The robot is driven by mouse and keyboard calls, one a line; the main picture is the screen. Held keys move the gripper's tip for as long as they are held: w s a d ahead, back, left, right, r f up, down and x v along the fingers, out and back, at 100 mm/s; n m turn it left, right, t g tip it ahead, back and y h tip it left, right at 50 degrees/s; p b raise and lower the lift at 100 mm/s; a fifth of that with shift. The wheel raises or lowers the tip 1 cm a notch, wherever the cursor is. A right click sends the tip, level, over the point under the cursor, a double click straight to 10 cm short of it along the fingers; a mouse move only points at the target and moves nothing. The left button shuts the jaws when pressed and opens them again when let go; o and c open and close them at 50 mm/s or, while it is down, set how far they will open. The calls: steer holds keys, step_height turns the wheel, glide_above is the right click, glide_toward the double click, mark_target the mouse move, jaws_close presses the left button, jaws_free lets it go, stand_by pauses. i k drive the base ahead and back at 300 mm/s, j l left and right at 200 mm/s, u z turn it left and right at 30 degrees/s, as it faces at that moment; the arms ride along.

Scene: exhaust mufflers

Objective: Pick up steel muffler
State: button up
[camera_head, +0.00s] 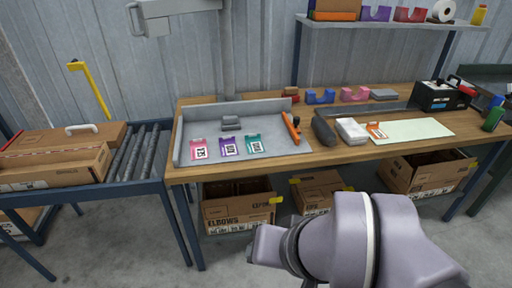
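I cannot make out a thing that is clearly a steel muffler. A small grey block-like thing (231,122) lies at the back of a shallow grey tray (183,137) on the wooden workbench (355,157). A dark, rounded, elongated thing (324,131) lies on the bench just right of the tray. Either is too small to name for sure. Part of my arm fills the lower right foreground, in front of the bench. My gripper does not show, so I cannot see what it holds.
Pink, purple and teal labelled cards (228,147) and an orange-handled tool (291,127) lie in the tray. A white pack (351,131) and pale green mat (411,131) are to the right. Cartons (238,205) stand underneath. A roller conveyor (149,154) is left.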

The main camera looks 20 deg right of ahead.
mark_target(324, 132)
steer(key=i+l, duration=0.2)
steer(key=i+l+u, duration=0.1)
steer(key=l, duration=0.35)
steer(key=i+l, duration=0.25)
steer(key=i+l+u, duration=0.1)
steer(key=l, duration=0.3)
steer(key=i+l, duration=0.25)
steer(key=i+l+u, duration=0.1)
steer(key=l, duration=0.35)
steer(key=i+l, duration=0.2)
steer(key=l, duration=0.15)
steer(key=i+l+u, duration=0.1)
steer(key=l, duration=0.25)
steer(key=i, duration=0.05)
